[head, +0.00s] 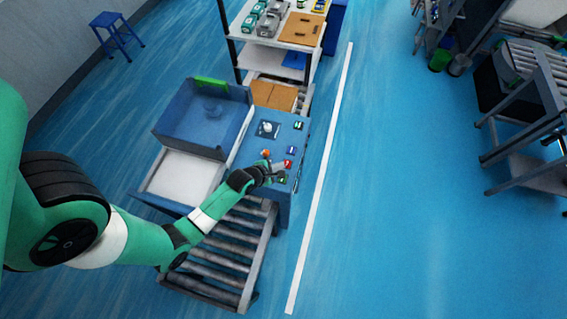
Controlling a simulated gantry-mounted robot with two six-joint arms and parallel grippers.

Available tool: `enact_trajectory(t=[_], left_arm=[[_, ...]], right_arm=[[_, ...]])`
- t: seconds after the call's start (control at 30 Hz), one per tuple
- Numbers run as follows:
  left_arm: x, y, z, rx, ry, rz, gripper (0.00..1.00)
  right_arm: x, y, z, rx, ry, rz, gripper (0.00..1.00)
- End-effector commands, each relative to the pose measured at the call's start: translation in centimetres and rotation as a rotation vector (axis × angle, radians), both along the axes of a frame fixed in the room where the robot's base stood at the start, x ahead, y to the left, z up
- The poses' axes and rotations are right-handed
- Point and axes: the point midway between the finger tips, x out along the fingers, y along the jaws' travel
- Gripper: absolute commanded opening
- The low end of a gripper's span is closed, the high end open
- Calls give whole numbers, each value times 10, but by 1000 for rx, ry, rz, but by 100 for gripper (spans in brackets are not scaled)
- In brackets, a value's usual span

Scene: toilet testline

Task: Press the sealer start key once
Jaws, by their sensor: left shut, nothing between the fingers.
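A blue sealer machine (284,126) stands left of centre, with a control panel on its right side. The panel carries a red key (288,163), a dark blue key (292,150), a green-lit item (298,126) and a pale round knob (267,127). An orange spot (265,152) shows at the panel's left. My left gripper (281,173) is shut and empty, over the lower part of the panel close to the red key. Another green item (282,181) shows partly beside the fingers. I cannot tell whether the fingertips touch a key. My right gripper is out of view.
A roller conveyor (222,262) lies in front of the sealer, under my left arm. A blue open bin (203,116) sits beside the panel. A shelf rack (262,57) with boxes stands behind.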

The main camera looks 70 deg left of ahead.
Motion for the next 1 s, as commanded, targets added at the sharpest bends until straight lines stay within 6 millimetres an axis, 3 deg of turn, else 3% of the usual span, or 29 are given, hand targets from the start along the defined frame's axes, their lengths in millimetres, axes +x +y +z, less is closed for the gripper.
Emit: enact_trajectory(t=[0.37,0.8,1.0], left_arm=[[1,0,-11,2,-1,-2,0],[1,0,-72,2,-1,-2,0],[1,0,-88,2,-2,-2,0]], right_arm=[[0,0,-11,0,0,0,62],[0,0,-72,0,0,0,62],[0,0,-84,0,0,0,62]])
